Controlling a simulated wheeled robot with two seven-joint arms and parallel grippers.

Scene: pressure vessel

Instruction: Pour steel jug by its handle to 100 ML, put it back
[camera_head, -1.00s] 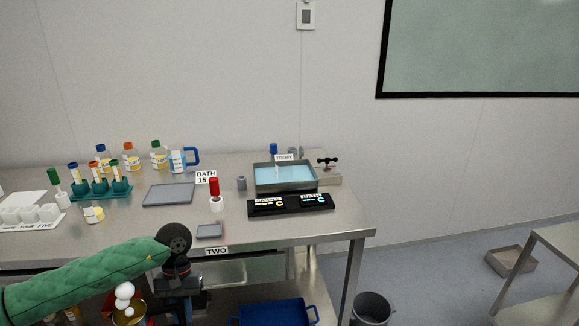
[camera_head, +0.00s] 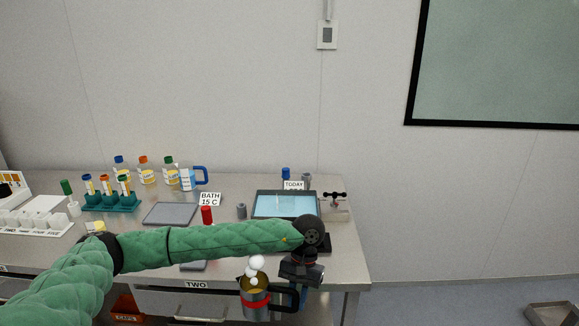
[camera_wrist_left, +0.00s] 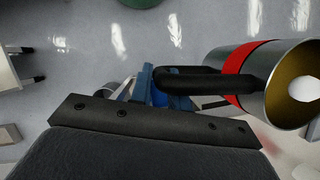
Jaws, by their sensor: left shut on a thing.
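The steel jug (camera_head: 256,304) has a red band and a black handle (camera_head: 287,296), and hangs in front of the bench edge. Its inside looks golden brown, with white puffs at its mouth. My left gripper (camera_head: 297,295) is shut on the handle, to the right of the jug's body. In the left wrist view the jug (camera_wrist_left: 250,85) lies at the right with its handle (camera_wrist_left: 190,80) between the blue fingers. A clear measuring jug with a blue handle (camera_head: 187,180) stands at the back of the bench. My right gripper is not in view.
The water bath (camera_head: 262,206) labelled TODAY stands behind my left arm. A grey tray (camera_head: 170,214), a red-topped bottle (camera_head: 207,215), a test tube rack (camera_head: 110,206) and several bottles stand on the steel bench. A lower crate (camera_head: 553,314) is on the floor at right.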

